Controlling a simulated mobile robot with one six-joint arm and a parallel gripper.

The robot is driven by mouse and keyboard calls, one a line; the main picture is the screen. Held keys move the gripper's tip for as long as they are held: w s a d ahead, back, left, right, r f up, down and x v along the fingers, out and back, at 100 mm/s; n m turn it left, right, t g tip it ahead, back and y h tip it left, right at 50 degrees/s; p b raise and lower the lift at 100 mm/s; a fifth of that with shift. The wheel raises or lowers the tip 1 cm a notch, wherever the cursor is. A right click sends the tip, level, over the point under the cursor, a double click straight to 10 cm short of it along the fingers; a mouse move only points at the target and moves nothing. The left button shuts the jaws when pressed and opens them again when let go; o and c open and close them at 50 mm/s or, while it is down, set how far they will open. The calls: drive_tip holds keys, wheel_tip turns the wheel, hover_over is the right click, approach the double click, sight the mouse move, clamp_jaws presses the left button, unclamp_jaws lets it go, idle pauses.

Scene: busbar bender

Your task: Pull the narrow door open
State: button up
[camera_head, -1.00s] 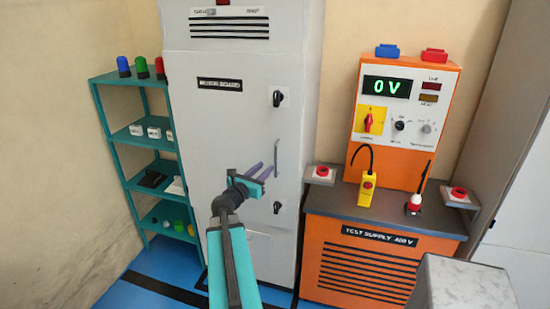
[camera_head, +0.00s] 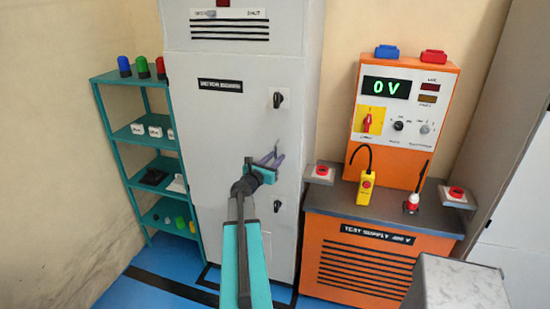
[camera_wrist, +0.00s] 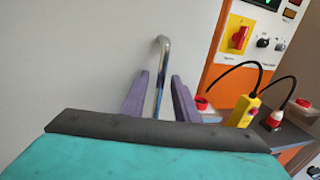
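The narrow door (camera_head: 222,130) is the tall light-grey front of the cabinet, and it looks closed. Its metal bar handle (camera_wrist: 163,48) stands upright near the door's right edge. My gripper (camera_head: 272,154) is at the handle, with its two purple fingers apart. In the wrist view my gripper (camera_wrist: 159,80) has one finger on each side of the handle, with gaps visible, so it is around the bar but not shut on it. The handle's lower part is hidden behind my gripper. Black rotary latches sit above (camera_head: 278,99) and below (camera_head: 277,206) the handle.
A teal shelf (camera_head: 130,134) stands left of the cabinet. An orange test supply bench (camera_head: 360,265) stands to the right, with a yellow pendant (camera_head: 366,190) and red buttons on top. A grey block (camera_head: 462,285) is at the lower right. Blue floor shows in front.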

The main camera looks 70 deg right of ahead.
drive_tip(key=shift+d, duration=0.25)
clamp_jaws()
drive_tip(key=shift+a, duration=0.2)
drive_tip(key=shift+s, duration=0.2)
